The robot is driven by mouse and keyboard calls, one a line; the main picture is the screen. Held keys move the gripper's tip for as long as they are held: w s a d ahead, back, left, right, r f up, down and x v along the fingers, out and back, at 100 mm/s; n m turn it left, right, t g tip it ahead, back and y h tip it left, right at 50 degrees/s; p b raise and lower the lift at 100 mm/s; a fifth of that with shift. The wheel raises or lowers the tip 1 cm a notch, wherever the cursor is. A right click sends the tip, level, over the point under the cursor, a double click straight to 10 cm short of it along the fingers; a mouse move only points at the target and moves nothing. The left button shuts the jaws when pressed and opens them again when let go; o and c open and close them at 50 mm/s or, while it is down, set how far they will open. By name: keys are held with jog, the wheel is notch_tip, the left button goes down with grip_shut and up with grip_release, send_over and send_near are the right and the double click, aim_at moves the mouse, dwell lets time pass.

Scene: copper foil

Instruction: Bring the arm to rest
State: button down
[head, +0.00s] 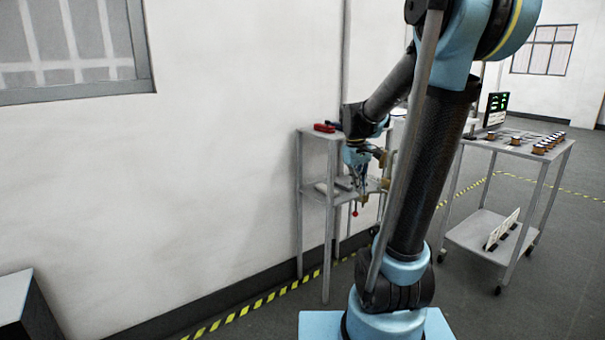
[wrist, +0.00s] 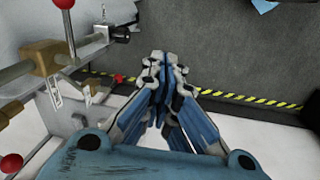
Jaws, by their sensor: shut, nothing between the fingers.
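My arm stands upright in the head view, and its forearm reaches away toward a grey shelf stand (head: 311,133) by the wall. My gripper (head: 358,188) hangs down at the end of the arm, in front of the stand. In the wrist view my gripper (wrist: 163,60) is shut, its fingertips together and nothing between them. A brass and steel fixture (wrist: 60,60) with red knobs is to the left of the fingers, apart from them.
A red object (head: 324,128) lies on the stand's top. A grey cart (head: 482,142) with several copper-coloured spools (head: 541,149) and a small screen (head: 496,108) stands at right. Yellow-black tape (head: 250,309) runs along the wall. Open floor lies right of my arm.

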jog(key=s+f+m+y, duration=0.1)
jog(key=s+f, duration=0.3)
jog(key=s, duration=0.7)
jog(key=s+f+m+t, duration=0.1)
jog(key=s+f+m, duration=0.3)
jog(key=s, duration=0.7)
jog(key=shift+s+a+f+m+y, duration=0.15)
jog(key=shift+s+f+m+y, duration=0.2)
jog(key=shift+f, duration=0.2)
jog(key=shift+w+f, duration=0.2)
jog(key=shift+w, duration=0.25)
